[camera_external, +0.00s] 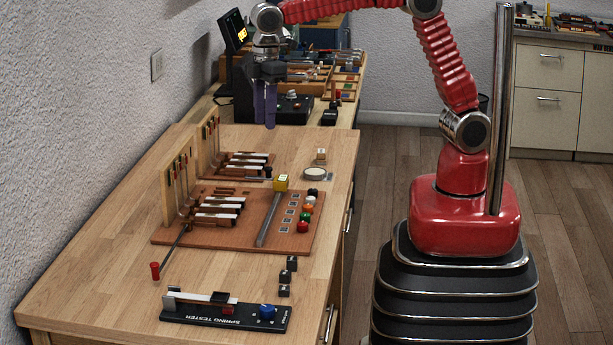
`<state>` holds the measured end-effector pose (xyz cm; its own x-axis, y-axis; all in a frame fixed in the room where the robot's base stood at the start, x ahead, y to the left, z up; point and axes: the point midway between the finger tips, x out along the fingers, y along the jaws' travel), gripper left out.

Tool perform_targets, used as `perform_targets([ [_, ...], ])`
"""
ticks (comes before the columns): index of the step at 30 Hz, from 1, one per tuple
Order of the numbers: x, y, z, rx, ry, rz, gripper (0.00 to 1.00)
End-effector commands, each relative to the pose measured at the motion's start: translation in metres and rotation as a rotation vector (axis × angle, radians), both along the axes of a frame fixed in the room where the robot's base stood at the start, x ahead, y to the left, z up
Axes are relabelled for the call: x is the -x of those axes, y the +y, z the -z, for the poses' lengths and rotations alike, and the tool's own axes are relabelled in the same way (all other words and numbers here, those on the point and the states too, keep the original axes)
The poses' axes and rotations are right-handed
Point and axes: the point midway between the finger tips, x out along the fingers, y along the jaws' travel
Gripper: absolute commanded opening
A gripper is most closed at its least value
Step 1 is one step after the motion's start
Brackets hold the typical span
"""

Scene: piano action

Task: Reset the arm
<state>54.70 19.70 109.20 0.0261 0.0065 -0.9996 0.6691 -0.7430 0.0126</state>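My arm is red with silver joints and reaches left from its base on the right, over the far part of the wooden bench. My gripper (265,123) points straight down with two purple fingers, above the far part of the bench in front of a black device. The fingers are close side by side, and I cannot tell whether a gap lies between them. I see nothing clearly held between them.
A brown board (190,237) bears piano action parts, a yellow cube (281,183) and coloured knobs. A black spring tester (225,313) and small dark cubes (285,290) lie nearer. A red-handled tool (155,270) lies left. The front-left bench is clear.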

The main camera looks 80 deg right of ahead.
Motion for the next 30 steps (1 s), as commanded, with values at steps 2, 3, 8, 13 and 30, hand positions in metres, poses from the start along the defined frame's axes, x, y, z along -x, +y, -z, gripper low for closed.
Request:
perform_targets([
  [2, 0.003, -0.001, 0.016, 0.001, 0.007, 0.035, 0.31],
  [3, 0.006, -0.002, 0.023, 0.002, 0.01, 0.051, 0.31],
  [8, 0.025, -0.013, 0.035, -0.005, -0.003, 0.121, 0.31],
  [13, 0.048, -0.034, 0.035, -0.021, -0.033, 0.205, 0.31],
  [30, 0.138, -0.112, 0.027, -0.092, -0.167, 0.461, 0.31],
])
